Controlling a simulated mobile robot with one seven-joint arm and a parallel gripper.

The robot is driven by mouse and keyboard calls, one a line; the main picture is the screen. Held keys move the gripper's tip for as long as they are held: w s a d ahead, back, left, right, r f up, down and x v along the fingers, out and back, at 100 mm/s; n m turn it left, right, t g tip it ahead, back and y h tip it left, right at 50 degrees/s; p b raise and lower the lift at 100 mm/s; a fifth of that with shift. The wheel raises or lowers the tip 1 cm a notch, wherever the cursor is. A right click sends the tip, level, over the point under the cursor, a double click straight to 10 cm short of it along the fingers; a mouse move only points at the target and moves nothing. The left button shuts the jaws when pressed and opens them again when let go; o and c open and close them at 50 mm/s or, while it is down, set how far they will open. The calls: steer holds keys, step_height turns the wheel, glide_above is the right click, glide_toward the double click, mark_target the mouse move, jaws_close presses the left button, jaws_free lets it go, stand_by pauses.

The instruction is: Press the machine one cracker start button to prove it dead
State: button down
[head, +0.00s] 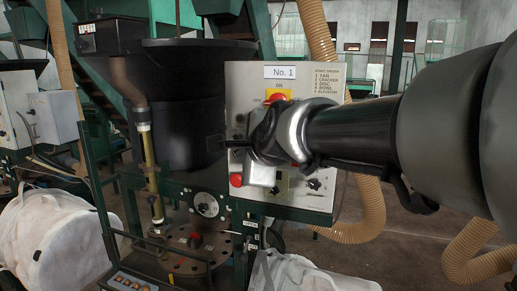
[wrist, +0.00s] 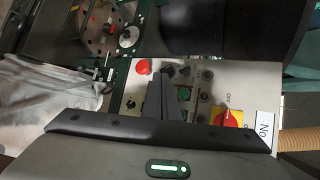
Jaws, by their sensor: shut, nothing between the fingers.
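The machine one control panel (head: 322,105) is a grey box with a "No. 1" label (head: 280,72) and a printed start order list naming fan, cracker, disc, bowl and elevator. My gripper (head: 236,144) is in front of the panel's middle and hides most of its buttons in the head view. In the wrist view the closed, empty fingers (wrist: 168,82) reach over the panel, beside a green button (wrist: 184,93) and several dark buttons. I cannot tell which button is the cracker start, nor whether the fingertips touch anything.
A red and yellow main switch (head: 277,97) is near the panel top. A red mushroom button (head: 236,180) is at its lower left. A black drum (head: 180,100) stands left of the panel. A tan hose (head: 368,205) hangs behind it, and white bags (head: 60,235) are below.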

steer(key=shift+w+a+r+m, duration=0.15)
steer(key=shift+w+a+m, duration=0.15)
steer(key=shift+m, duration=0.1)
steer(key=w+d+b, duration=0.3)
steer(key=w+b, duration=0.1)
steer(key=w, duration=0.4)
stand_by(0.3)
steer(key=shift+w, duration=0.2)
stand_by(1.8)
steer(key=shift+w+d, duration=0.15)
steer(key=shift+w, duration=0.15)
